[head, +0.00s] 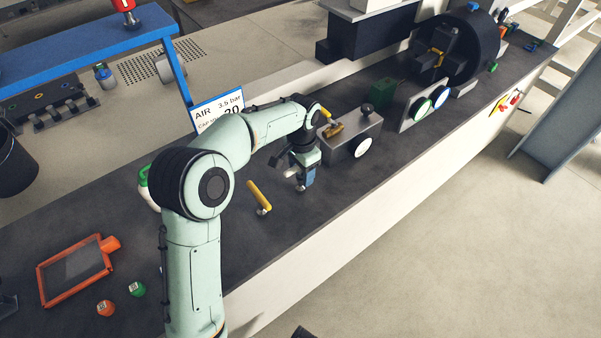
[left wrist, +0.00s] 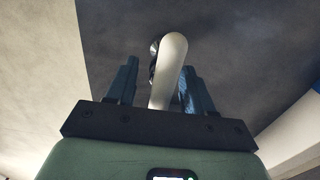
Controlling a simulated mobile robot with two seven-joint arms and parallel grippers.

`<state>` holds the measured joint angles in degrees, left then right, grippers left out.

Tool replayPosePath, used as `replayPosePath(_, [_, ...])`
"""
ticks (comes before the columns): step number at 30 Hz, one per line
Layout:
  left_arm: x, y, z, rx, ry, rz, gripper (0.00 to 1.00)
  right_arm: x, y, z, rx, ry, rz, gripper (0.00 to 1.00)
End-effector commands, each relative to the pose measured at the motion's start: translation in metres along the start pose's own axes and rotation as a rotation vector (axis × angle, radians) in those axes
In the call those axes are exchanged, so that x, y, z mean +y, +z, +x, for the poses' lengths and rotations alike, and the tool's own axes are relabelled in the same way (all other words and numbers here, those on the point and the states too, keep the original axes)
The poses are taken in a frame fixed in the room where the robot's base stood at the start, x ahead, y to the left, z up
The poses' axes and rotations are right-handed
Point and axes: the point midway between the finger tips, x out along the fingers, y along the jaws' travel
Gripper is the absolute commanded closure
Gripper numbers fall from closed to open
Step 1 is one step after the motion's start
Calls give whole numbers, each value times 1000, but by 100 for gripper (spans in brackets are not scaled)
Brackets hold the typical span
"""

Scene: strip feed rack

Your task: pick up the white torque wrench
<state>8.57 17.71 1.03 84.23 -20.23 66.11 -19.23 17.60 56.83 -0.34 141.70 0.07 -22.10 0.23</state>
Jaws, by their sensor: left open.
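The white torque wrench (left wrist: 168,75) shows in the left wrist view as a pale, rounded handle with a dark, shiny part at its far left side. It lies between the two blue fingers of my left gripper (left wrist: 160,75), which are open with a gap visible on the left side. In the head view my left gripper (head: 304,180) points down at the dark bench top. A small pale piece (head: 290,172) shows beside its fingers; most of the wrench is hidden there. My right gripper is not in view.
A yellow-handled tool (head: 259,195) lies left of the gripper. A grey box with a black knob (head: 352,138) stands close on the right. An orange-framed tray (head: 103,246) and red and green caps lie at the left. The bench's front edge (head: 330,221) is near.

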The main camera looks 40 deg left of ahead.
Motion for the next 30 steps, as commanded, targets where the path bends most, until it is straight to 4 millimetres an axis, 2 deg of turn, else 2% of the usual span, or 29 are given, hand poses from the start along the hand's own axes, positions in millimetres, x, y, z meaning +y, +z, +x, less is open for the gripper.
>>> replayPosePath(1, [0,0,0,0,0,0,58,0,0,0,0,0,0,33])
replayPosePath(5, [0,0,0,0,0,0,100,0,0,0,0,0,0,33])
replayPosePath(14, [0,0,-1,1,-1,0,100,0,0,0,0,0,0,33])
replayPosePath(20, [0,-1,-13,3,-2,0,100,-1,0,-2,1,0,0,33])
replayPosePath(26, [0,-1,-45,5,-3,1,100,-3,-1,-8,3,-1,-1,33])
replayPosePath(30, [0,-2,-80,8,-3,1,100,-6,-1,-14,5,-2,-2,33])
